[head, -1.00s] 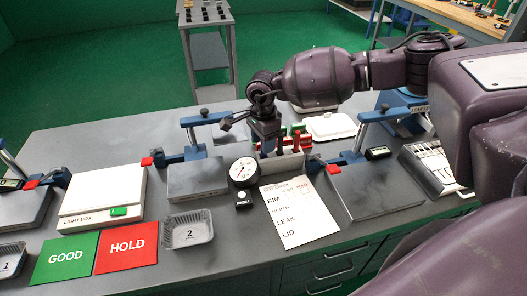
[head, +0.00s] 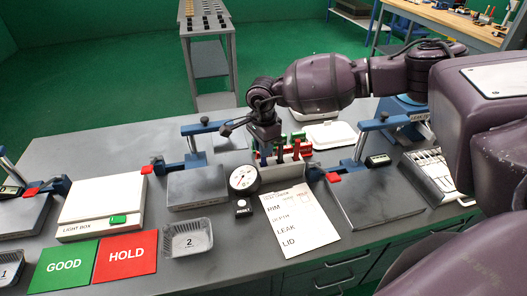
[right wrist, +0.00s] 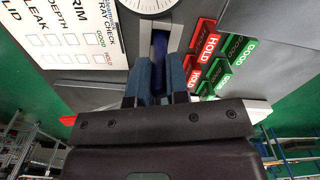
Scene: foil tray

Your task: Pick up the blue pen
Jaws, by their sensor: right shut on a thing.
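In the right wrist view, the blue pen (right wrist: 159,45) is a dark blue, slightly blurred upright shape between the two blue-grey fingers of my right gripper (right wrist: 154,72). The fingers are closed on it. In the head view, my right gripper (head: 266,146) points down at the grey holder (head: 283,175) behind the check sheet. The pen cannot be made out clearly there, and I cannot tell whether its lower end is still in the holder. My left gripper is not in view.
Red and green HOLD and GOOD stamps (right wrist: 207,45) stand close beside the fingers. A round dial gauge (head: 243,178) is left of the holder. The check sheet (head: 298,220) lies in front. A foil tray marked 2 (head: 187,240) sits front left.

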